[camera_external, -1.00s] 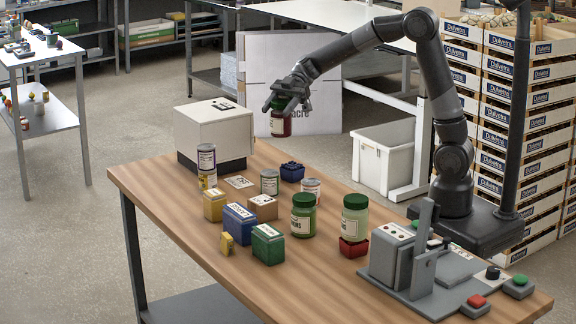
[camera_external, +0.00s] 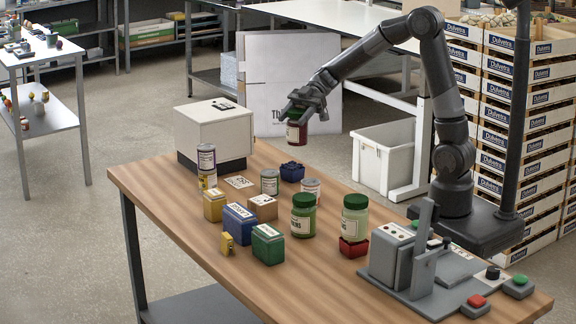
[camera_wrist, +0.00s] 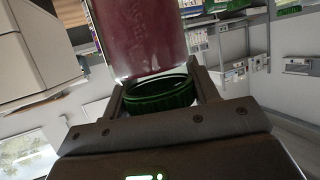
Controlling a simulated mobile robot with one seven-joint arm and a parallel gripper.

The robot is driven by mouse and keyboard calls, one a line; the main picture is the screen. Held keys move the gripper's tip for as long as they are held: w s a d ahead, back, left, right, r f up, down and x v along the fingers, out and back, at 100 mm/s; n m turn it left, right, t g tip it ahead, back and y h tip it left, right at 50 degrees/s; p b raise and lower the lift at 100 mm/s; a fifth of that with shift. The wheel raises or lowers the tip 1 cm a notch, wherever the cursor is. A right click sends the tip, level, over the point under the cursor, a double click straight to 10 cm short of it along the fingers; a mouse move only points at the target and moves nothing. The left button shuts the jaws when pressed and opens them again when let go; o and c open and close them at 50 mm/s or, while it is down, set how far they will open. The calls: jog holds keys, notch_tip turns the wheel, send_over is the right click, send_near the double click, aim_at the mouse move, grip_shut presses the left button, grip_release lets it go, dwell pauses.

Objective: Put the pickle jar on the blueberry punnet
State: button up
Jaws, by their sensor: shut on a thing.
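My gripper (camera_external: 301,110) is shut on a dark red jar (camera_external: 297,134) with a pale label, held in the air above the table's far side. In the wrist view the jar's red body (camera_wrist: 140,40) and green lid (camera_wrist: 160,95) show, with the lid between my fingers. The blueberry punnet (camera_external: 292,172), small and dark blue, stands on the table below the held jar. A green jar (camera_external: 303,217) stands on the table. A pale green jar (camera_external: 354,222) stands on a red punnet (camera_external: 353,248). I cannot read which jar is the pickle jar.
Cans (camera_external: 270,182) and (camera_external: 311,188) stand close to the blueberry punnet. Small boxes, blue (camera_external: 239,224), green (camera_external: 268,245) and brown (camera_external: 262,208), stand nearer. A white machine (camera_external: 213,135) is at the far left and a grey fixture (camera_external: 392,262) at the right.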

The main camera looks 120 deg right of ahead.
aim_at(291, 134)
jog(key=x, duration=0.3)
jog(key=shift+f, duration=2.3)
jog(key=o, duration=1.3)
jog(key=shift+f, duration=0.15)
jog(key=shift+s, duration=0.1)
jog(key=v, duration=1.2)
jog(key=shift+a+r, duration=0.1)
jog(key=shift+r, duration=0.15)
